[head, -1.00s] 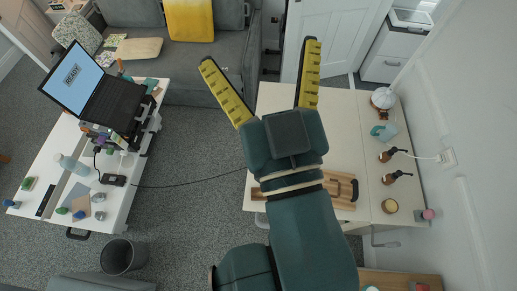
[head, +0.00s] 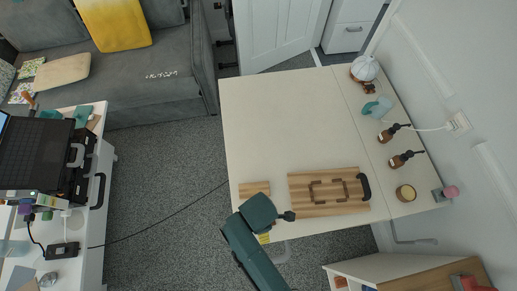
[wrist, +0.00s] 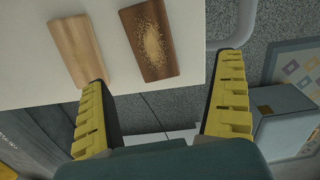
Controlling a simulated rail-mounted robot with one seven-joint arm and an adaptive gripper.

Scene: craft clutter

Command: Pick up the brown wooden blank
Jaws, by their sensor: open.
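The brown wooden blank (wrist: 150,42) is a dark rectangular piece with a pale speckled patch, lying flat on the white table near its edge in the wrist view. It lies ahead of my gripper (wrist: 165,70), between the lines of the two yellow fingers. The fingers are wide apart with nothing between them. A lighter wooden blank (wrist: 80,48) lies beside it, close to the left fingertip in the picture. In the head view the lighter blank (head: 254,188) shows just beyond my wrist. There my arm hides most or all of the brown blank.
A striped wooden board (head: 345,205) with a dark handle lies right of my wrist. The table's middle (head: 280,120) is clear.

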